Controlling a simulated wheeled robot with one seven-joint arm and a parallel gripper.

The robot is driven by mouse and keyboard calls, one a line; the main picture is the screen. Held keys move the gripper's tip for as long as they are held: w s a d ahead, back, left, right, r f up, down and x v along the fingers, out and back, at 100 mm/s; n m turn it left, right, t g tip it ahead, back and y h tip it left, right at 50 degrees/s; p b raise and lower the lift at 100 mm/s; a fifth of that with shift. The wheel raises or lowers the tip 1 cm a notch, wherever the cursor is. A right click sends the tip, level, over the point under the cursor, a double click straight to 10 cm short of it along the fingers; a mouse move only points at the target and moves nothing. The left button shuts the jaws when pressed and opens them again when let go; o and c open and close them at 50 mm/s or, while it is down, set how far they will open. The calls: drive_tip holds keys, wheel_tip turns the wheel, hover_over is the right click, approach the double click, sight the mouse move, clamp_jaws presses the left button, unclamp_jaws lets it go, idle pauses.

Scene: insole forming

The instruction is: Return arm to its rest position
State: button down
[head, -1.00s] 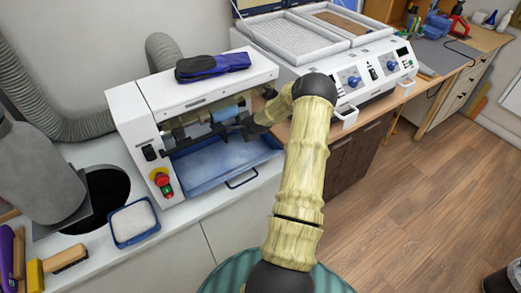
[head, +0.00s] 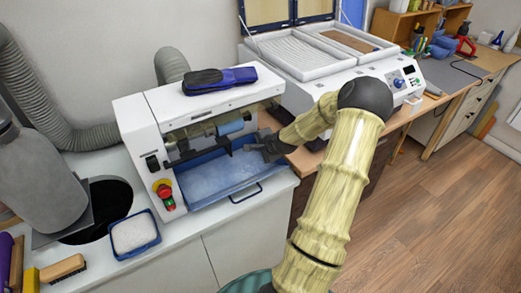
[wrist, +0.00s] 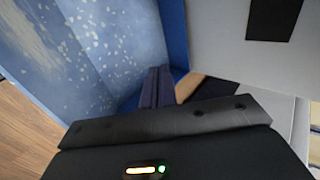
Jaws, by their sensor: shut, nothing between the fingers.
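My gripper (head: 264,152) is in front of the white grinding machine (head: 150,122), over the right part of its blue dust tray (head: 222,176). My arm reaches to it from the lower right with its elbow raised. In the wrist view the shut fingers (wrist: 158,85) show between the speckled blue tray and a pale grey panel, with nothing held. I cannot tell whether the fingers touch the tray.
A heating press with two open trays (head: 318,57) stands right of the machine. A grey hose (head: 45,105), a metal cylinder (head: 35,175) and a small blue bin of white granules (head: 134,233) are at left. A wooden brush (head: 62,268) lies at lower left. Open floor (head: 440,200) is at right.

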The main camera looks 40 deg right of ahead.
drive_tip(key=shift+v, duration=0.75)
drive_tip(key=shift+a, duration=0.1)
drive_tip(key=s+a+r+n+g, duration=0.2)
drive_tip(key=s+a+n, duration=0.4)
drive_tip(key=a, duration=0.5)
drive_tip(key=s+a+r+n+g+y, duration=0.1)
drive_tip(key=s+a+r+n+g, duration=0.1)
drive_tip(key=s+a+r+n, duration=0.2)
drive_tip(key=s+a+r+n+g, duration=0.2)
drive_tip(key=s+a+n, duration=0.5)
drive_tip(key=a, duration=1)
drive_tip(key=r+n, duration=0.1)
drive_tip(key=n, duration=0.1)
drive_tip(key=shift+s+a+n+g, duration=0.3)
drive_tip(key=shift+s+a+g, duration=0.05)
drive_tip(key=shift+a+g, duration=0.05)
drive_tip(key=c, duration=1.4)
unclamp_jaws()
drive_tip(key=shift+w, duration=0.1)
drive_tip(key=shift+c, duration=0.2)
